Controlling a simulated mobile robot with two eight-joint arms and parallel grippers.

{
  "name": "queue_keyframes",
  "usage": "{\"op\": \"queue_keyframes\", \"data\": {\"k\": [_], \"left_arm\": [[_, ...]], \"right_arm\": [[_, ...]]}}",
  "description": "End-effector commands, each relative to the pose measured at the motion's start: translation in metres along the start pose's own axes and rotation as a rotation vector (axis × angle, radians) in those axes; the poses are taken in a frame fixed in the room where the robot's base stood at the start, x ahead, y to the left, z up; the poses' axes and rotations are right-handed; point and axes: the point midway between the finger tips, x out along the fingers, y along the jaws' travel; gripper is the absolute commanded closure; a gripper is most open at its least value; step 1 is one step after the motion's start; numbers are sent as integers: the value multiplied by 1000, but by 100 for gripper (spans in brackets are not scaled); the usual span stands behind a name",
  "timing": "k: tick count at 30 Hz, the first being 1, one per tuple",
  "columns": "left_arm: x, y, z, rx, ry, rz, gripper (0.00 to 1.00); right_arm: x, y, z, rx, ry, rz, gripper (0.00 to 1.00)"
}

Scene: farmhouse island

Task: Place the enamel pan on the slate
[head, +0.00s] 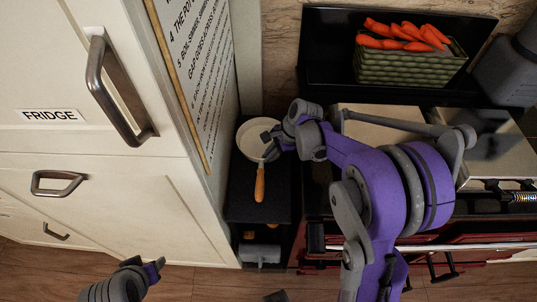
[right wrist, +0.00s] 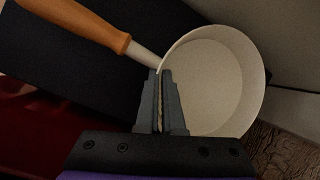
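The enamel pan (head: 246,141) is cream white with an orange-brown wooden handle (head: 260,183) that points down in the head view. It is over the far part of a dark slate-like surface (head: 242,205); I cannot tell whether it touches it. My right gripper (head: 269,147) is at the pan's right side. In the right wrist view the fingers (right wrist: 162,100) are close together at the pan's rim (right wrist: 232,75), beside the handle's root, with a thin pale strip between them. The pan looks level. Part of my left arm shows at the lower left; its gripper does not show clearly.
A white fridge cabinet (head: 90,190) with metal handles stands at the left, close to the pan. A dark tray (head: 325,60) holds a green basket (head: 410,68) of carrots at the back right. A red stove (head: 440,260) is at the right.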

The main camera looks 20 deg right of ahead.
Motion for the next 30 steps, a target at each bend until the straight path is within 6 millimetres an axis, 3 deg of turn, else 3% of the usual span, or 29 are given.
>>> {"op": "queue_keyframes", "data": {"k": [9, 15, 25, 30], "left_arm": [[1, 0, 1, 0, -1, 0, 50], [1, 0, 0, 0, 0, 0, 50], [-2, 0, -2, 0, 1, 0, 50], [-3, 0, -3, 0, 2, 0, 50]], "right_arm": [[1, 0, 0, 0, -1, 0, 100], [1, 0, 0, 0, 0, 0, 66], [-2, -1, 1, -1, 0, 0, 66], [-24, -1, 0, 2, 1, -1, 66]]}}
